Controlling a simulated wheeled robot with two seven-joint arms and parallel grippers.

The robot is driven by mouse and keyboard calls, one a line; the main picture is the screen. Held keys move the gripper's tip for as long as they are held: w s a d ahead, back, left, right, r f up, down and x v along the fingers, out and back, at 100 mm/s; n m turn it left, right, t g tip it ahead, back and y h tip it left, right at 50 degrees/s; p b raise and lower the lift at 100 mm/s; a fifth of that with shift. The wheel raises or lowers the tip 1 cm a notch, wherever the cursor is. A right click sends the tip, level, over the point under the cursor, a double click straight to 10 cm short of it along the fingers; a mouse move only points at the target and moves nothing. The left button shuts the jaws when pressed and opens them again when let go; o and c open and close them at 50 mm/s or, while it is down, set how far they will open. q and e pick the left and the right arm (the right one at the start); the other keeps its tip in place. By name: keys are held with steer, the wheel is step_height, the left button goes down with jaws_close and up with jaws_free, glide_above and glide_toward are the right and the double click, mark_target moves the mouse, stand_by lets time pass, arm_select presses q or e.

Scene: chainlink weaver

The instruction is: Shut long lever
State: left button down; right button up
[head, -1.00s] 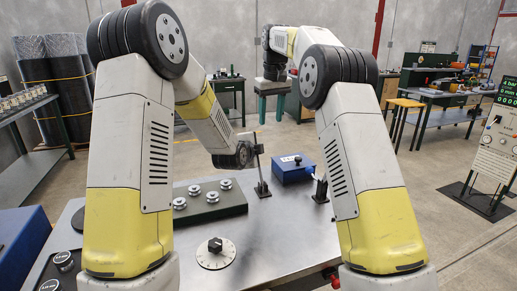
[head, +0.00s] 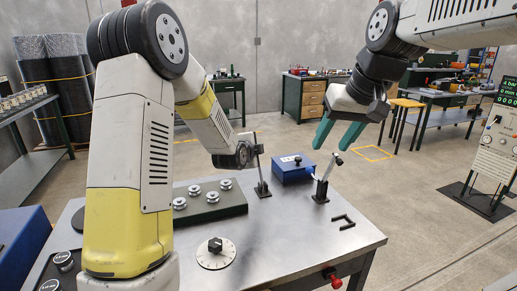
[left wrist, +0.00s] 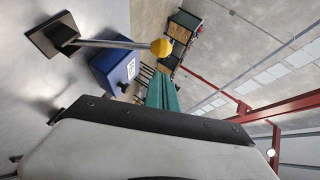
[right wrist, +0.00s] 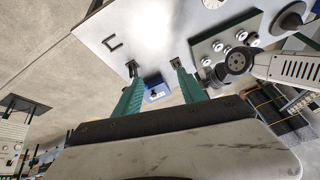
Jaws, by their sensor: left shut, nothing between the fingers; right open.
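Two upright levers stand on the metal table. The left lever (head: 259,170) looks longer in the head view; a lever with a yellow ball knob (left wrist: 162,47) shows in the left wrist view. The shorter-looking right lever (head: 326,180) leans right on a black base. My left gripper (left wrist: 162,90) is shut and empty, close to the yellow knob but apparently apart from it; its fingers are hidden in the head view. My right gripper (head: 330,149) is open and empty above the right lever. Its spread teal fingers also show in the right wrist view (right wrist: 157,78).
A blue box (head: 292,170) stands between and behind the levers. A black U-shaped handle (head: 343,222) is at the table's right. A green block with several metal spools (head: 212,208) and a round dial (head: 216,254) lie on the left.

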arm_select(q)
steer(key=shift+w+a, duration=0.15)
steer(key=shift+w, duration=0.2)
arm_select(e)
steer(key=s+f+m+t, duration=0.1)
steer(key=s+f, duration=0.5)
steer(key=s, duration=0.3)
steer(key=shift+s+d+f, duration=0.35)
steer(key=shift+f, duration=0.05)
